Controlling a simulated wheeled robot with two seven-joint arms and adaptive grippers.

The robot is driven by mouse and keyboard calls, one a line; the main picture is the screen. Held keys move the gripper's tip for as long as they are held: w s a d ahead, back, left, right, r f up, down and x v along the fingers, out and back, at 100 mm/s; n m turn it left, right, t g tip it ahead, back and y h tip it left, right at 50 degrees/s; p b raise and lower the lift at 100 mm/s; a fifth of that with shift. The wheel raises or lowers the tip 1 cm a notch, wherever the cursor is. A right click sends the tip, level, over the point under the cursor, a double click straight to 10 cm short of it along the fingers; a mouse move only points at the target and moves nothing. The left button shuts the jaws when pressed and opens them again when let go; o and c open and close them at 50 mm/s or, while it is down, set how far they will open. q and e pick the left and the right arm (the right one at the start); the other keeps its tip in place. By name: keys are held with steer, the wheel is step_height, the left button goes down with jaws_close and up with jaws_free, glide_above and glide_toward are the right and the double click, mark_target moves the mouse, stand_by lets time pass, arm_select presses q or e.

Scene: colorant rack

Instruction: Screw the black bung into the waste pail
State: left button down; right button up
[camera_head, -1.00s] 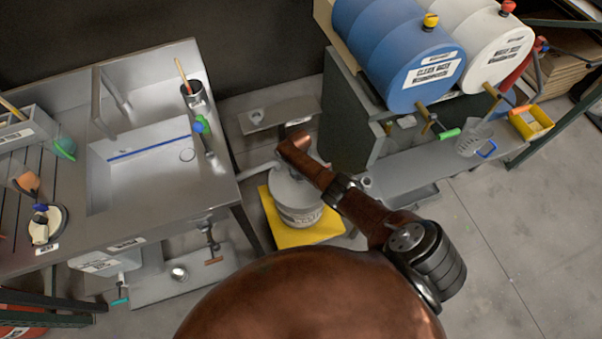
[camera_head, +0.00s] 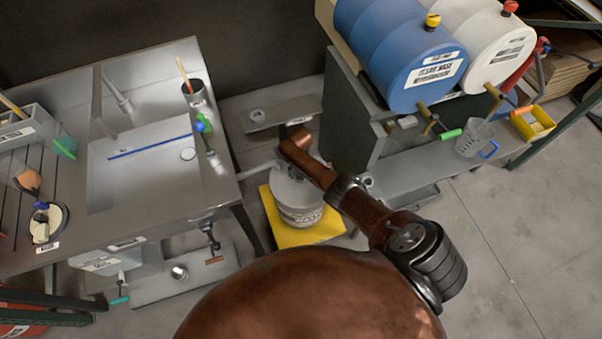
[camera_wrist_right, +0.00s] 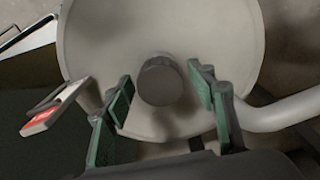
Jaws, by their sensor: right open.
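The waste pail (camera_head: 303,214) is pale grey with a printed label and stands below my right arm. Its round top (camera_wrist_right: 100,45) fills much of the right wrist view. The black bung (camera_wrist_right: 160,82) is a short, dark round piece at the middle of that top; I cannot tell how deep its thread sits. My right gripper (camera_wrist_right: 162,84) is open, with one green-padded finger on each side of the bung and a gap on both sides. In the head view my right arm hides most of the gripper and the bung. My left gripper is not in view.
The pail stands on a yellow base (camera_head: 272,232). A grey pipe (camera_wrist_right: 285,112) runs close beside the pail in the wrist view. A steel sink bench (camera_head: 215,185) is at left. A blue drum (camera_head: 405,55) and white drum (camera_head: 490,45) lie at upper right. Floor at right is clear.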

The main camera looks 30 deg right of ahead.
steer(key=n, duration=0.4)
steer(key=shift+f+n, duration=0.1)
steer(key=shift+n, duration=0.2)
steer(key=n, duration=0.6)
steer(key=shift+b, duration=0.4)
steer(key=c, duration=1.1)
steer(key=shift+o, duration=0.2)
steer(key=shift+m+p, duration=0.3)
steer(key=shift+m, duration=0.8)
steer(key=m, duration=0.4)
steer(key=shift+m+p, duration=0.3)
steer(key=shift+m, duration=0.1)
steer(key=m, duration=0.6)
steer(key=shift+m, duration=0.3)
